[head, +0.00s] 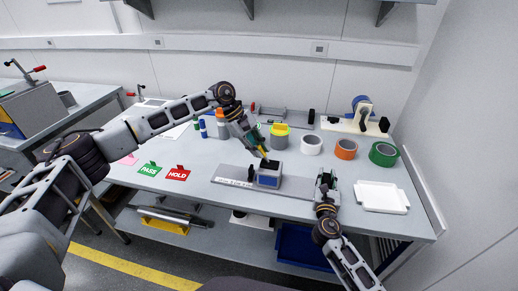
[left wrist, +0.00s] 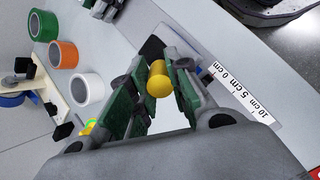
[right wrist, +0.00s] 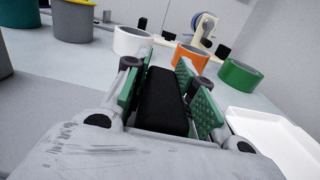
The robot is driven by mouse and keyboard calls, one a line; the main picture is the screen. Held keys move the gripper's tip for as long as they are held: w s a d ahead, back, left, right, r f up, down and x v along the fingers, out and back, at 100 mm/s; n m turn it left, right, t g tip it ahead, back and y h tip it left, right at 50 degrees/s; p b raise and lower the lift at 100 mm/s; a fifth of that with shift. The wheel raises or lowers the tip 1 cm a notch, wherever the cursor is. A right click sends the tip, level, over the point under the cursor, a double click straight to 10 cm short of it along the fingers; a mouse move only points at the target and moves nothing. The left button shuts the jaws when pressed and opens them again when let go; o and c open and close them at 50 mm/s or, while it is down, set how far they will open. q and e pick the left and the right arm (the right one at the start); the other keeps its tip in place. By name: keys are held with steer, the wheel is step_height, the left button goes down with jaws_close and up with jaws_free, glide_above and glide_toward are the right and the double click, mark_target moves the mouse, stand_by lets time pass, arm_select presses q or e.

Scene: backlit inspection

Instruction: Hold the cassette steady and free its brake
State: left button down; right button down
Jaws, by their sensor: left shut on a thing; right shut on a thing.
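A grey and blue box, seemingly the cassette (head: 268,180), sits on a long grey base plate (head: 232,172) near the table's front edge. My left gripper (head: 263,156) reaches down just above the box. In the left wrist view its fingers (left wrist: 158,80) are shut on a yellow cylinder (left wrist: 159,80). I cannot tell whether the cylinder touches the box. My right gripper (head: 325,181) is at the right of the box, near the plate's right end. In the right wrist view its fingers (right wrist: 166,88) are shut on a black block (right wrist: 162,105). Whether the block joins the plate is hidden.
White (head: 311,145), orange (head: 346,149) and green (head: 383,154) tape rolls stand behind, to the right. A white tray (head: 381,197) lies at the right. A grey tub with a yellow top (head: 280,137) stands behind the box. PASS (head: 149,169) and HOLD (head: 178,174) cards are at the left.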

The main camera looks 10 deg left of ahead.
arm_select(q)
steer(key=shift+s+d+f, duration=0.1)
steer(key=shift+s+d, duration=0.1)
steer(key=shift+d, duration=0.1)
arm_select(e)
steer(key=shift+s+a+f, duration=0.1)
steer(key=shift+a+f, duration=0.05)
steer(key=shift+a, duration=0.05)
arm_select(q)
steer(key=c, duration=1.4)
jaws_free()
steer(key=shift+w+a+r, duration=0.15)
steer(key=shift+a+r, duration=0.15)
steer(key=shift+r, duration=0.15)
steer(key=shift+o, duration=0.7)
steer(key=v, duration=0.9)
steer(key=shift+w+a, duration=0.15)
steer(key=shift+a, duration=0.2)
arm_select(e)
steer(key=shift+d, duration=0.3)
arm_select(q)
steer(key=shift+v, duration=1.05)
arm_select(e)
steer(key=shift+a, duration=0.1)
steer(key=shift+w, duration=0.2)
steer(key=c, duration=1.1)
jaws_free()
steer(key=shift+s, duration=0.15)
